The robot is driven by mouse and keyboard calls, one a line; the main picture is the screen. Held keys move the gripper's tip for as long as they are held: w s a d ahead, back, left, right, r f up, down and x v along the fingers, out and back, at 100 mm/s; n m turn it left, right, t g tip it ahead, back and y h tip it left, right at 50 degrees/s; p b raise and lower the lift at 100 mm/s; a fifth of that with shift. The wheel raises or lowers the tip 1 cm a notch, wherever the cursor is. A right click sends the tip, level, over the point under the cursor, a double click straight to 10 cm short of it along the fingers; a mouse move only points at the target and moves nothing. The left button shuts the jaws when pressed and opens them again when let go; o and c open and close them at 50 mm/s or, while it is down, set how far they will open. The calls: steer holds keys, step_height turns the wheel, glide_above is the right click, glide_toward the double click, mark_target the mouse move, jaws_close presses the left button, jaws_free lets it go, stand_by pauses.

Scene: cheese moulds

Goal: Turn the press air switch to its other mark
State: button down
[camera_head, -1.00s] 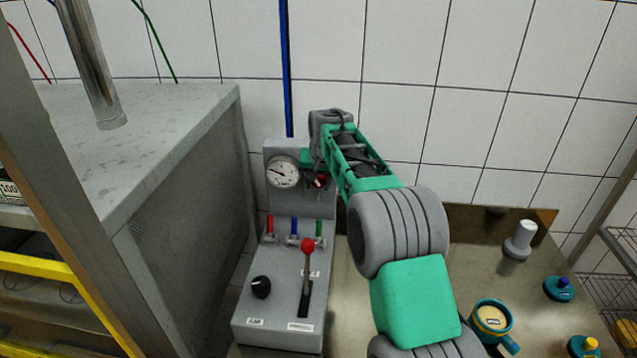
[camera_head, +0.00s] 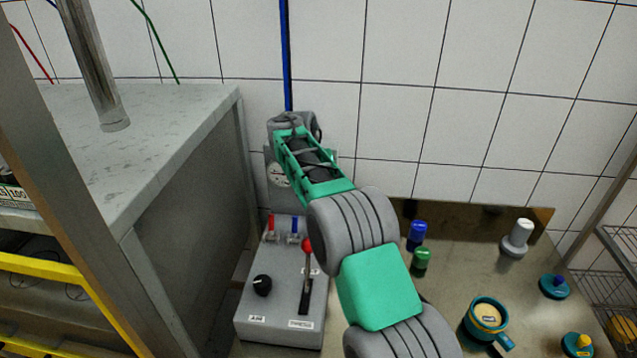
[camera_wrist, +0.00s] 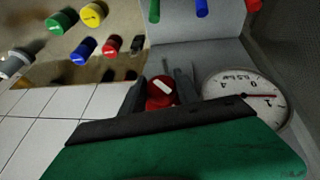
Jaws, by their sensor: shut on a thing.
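A red knob (camera_wrist: 160,95) with a white stripe sits on the grey upright panel beside the round gauge (camera_wrist: 245,97) in the wrist view. The stripe slants from upper left to lower right. My gripper (camera_wrist: 161,88) has one finger on each side of the red knob and is shut on it. In the head view my forearm and wrist hide the knob, the fingers and part of the gauge (camera_head: 278,175). A black knob (camera_head: 262,285) with a white pointer sits on the sloping front of the grey console (camera_head: 280,333), above a small label.
A red-topped lever (camera_head: 307,247) stands beside the black knob, with small coloured valves (camera_head: 271,226) behind. A tall grey cabinet (camera_head: 190,170) is close on the left. Bottles, a cup (camera_head: 487,318) and lids stand on the metal bench to the right.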

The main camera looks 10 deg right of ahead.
steer(key=c, duration=0.9)
jaws_free()
steer(key=v, duration=0.7)
steer(key=shift+r, duration=0.3)
steer(key=shift+s, duration=0.15)
